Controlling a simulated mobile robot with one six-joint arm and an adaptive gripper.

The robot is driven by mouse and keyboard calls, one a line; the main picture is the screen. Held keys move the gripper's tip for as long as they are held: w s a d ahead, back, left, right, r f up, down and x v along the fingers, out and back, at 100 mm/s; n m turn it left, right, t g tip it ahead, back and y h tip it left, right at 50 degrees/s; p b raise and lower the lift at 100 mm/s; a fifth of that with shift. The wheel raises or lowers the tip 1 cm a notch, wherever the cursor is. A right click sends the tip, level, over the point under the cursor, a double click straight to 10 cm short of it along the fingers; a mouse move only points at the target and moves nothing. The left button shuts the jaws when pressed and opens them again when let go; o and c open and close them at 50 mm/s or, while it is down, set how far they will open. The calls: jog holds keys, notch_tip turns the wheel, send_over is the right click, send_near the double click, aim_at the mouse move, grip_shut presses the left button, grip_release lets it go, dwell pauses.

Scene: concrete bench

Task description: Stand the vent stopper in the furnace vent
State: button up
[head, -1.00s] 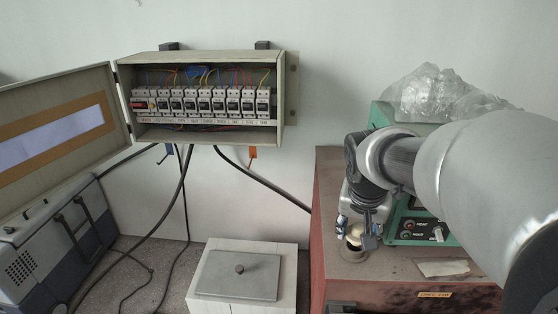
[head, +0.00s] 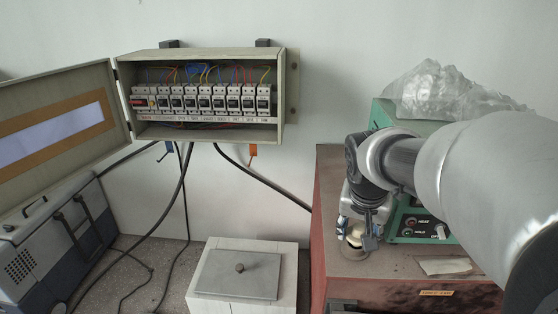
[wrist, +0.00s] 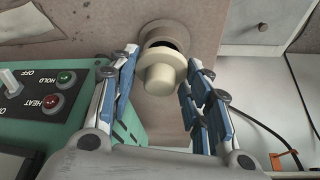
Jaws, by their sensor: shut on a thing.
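The vent stopper (wrist: 158,76) is a cream, round, stepped plug. In the wrist view it sits between the blue-padded fingers of my gripper (wrist: 160,60), which is shut on it. A round vent opening with a grey rim (wrist: 171,26) and a dark gap shows just behind the stopper. In the head view my gripper (head: 357,234) points down over the top of the red furnace cabinet, holding the stopper (head: 355,239) at the grey ring of the vent (head: 352,255). I cannot tell how far the stopper is inside the vent.
A green control box (head: 412,222) stands close to the right of my gripper, with a clear plastic bag (head: 430,90) on top. A paper scrap (head: 443,266) lies on the cabinet. A white block with a grey lid (head: 238,275) stands left of it. An open breaker box (head: 205,95) hangs on the wall.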

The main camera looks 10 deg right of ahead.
jog(key=shift+f+b, duration=0.8)
jog(key=shift+f, duration=0.2)
jog(key=o, duration=1.1)
jog(key=shift+r, duration=0.1)
